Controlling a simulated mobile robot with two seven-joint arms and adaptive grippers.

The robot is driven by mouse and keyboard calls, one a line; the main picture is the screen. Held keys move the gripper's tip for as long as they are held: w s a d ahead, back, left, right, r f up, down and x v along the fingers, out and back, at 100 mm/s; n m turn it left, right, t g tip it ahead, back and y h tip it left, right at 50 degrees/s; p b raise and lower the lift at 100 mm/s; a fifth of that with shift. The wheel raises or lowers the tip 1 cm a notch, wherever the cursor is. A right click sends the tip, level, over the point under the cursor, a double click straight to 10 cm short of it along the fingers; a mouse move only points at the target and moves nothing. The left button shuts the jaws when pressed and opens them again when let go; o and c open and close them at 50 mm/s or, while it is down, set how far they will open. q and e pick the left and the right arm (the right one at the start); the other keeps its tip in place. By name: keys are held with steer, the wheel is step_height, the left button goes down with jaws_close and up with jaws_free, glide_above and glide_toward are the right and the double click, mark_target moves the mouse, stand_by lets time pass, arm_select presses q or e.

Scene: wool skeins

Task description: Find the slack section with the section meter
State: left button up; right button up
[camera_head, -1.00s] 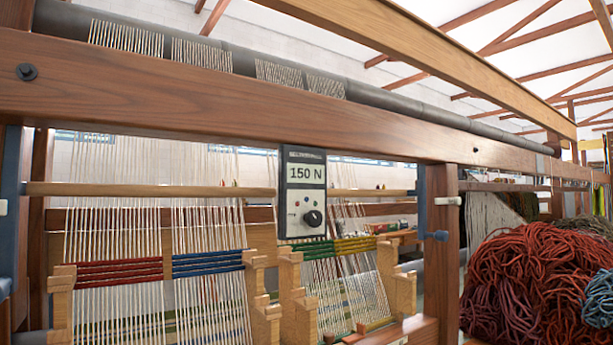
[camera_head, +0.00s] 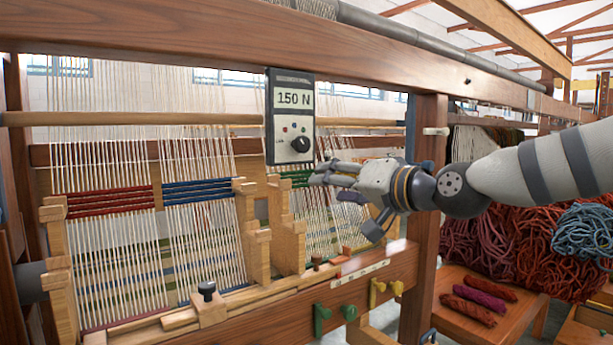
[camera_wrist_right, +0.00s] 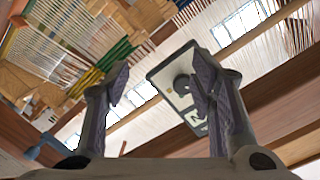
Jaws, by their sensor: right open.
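The section meter (camera_head: 290,135), a dark box reading 150 N with a black dial, is at the loom's upper beam in the head view. It also shows tilted between the fingers in the right wrist view (camera_wrist_right: 172,92). The warp has a red-banded section (camera_head: 110,200), a blue-banded section (camera_head: 197,192) and a green-banded section (camera_head: 296,182). I cannot tell by eye which is slack. My right gripper (camera_head: 330,176) is open and empty, just below and right of the meter. Its spread fingers also show in the right wrist view (camera_wrist_right: 160,88). My left gripper is out of view.
A wooden post (camera_head: 428,190) stands behind my right arm. Wool heaps (camera_head: 520,240) lie at the right, with small skeins (camera_head: 487,298) on a wooden surface.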

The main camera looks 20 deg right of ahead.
steer(key=t, duration=0.2)
glide_toward(305, 144)
steer(key=x, duration=0.3)
steer(key=b+x, duration=0.1)
steer(key=x, duration=0.2)
steer(key=b+x, duration=0.1)
steer(key=x, duration=0.2)
steer(key=shift+f, duration=0.35)
steer(key=shift+w+a+r, duration=0.1)
steer(key=shift+r, duration=0.05)
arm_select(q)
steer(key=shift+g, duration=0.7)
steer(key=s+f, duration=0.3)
arm_select(e)
steer(key=shift+r, duration=0.2)
steer(key=shift+c, duration=0.6)
steer(key=c, duration=1)
